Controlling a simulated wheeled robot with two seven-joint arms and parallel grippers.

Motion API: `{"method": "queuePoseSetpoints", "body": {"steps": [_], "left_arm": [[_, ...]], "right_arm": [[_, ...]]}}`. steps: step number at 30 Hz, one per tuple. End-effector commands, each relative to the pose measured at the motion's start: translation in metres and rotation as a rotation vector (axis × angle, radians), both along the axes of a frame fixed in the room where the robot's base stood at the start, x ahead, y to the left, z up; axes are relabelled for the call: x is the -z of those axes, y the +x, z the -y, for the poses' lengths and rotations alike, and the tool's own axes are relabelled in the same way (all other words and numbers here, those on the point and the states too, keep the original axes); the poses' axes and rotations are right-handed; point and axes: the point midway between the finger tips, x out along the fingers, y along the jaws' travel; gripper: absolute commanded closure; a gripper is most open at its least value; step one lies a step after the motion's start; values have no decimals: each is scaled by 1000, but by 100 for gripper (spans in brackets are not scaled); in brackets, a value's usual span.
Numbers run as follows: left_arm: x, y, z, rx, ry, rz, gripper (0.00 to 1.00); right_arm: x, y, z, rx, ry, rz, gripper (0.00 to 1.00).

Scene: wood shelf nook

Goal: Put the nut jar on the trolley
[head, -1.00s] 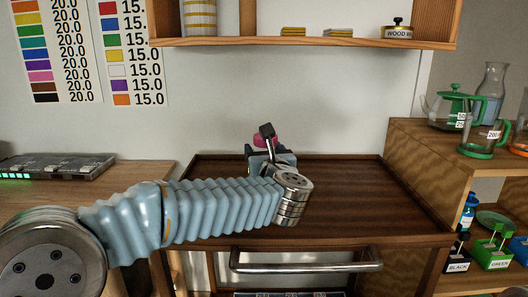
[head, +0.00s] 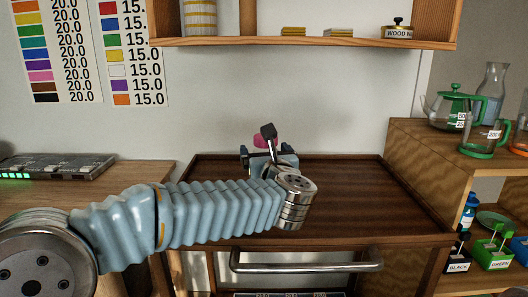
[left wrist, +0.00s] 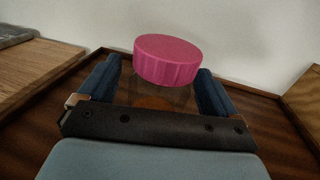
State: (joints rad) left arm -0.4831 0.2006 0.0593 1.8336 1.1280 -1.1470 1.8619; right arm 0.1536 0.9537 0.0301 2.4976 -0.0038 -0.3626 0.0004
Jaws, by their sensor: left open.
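The nut jar has a pink ribbed lid (left wrist: 167,60) and a clear body with brown contents. In the head view, only part of its pink lid (head: 263,141) shows behind my left gripper (head: 267,155). The trolley (head: 345,205) has a dark wood top with a raised rim and a metal handle in front. The jar is over the back part of this top and looks upright; its base is hidden. In the left wrist view, my left gripper (left wrist: 157,85) is open, with one blue finger on each side of the jar. My right gripper is not in view.
A wall shelf (head: 300,43) hangs above the trolley. A wooden unit (head: 425,165) with a green-lidded teapot (head: 455,108) and jugs stands on the right. A wooden counter (head: 120,172) is on the left. The trolley's right part is clear.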

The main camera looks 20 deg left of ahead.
Motion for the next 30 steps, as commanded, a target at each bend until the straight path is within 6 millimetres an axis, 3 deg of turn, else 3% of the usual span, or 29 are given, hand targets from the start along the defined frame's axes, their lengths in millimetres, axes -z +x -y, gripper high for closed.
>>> {"method": "queuePoseSetpoints", "body": {"steps": [6,13,18,30], "left_arm": [[4,-47,24,4,0,1,8],[3,-83,43,2,0,0,8],[2,-94,48,0,2,-1,8],[3,-93,49,3,12,-6,8]], "right_arm": [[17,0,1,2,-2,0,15],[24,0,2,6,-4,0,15],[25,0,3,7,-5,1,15],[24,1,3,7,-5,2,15]]}}
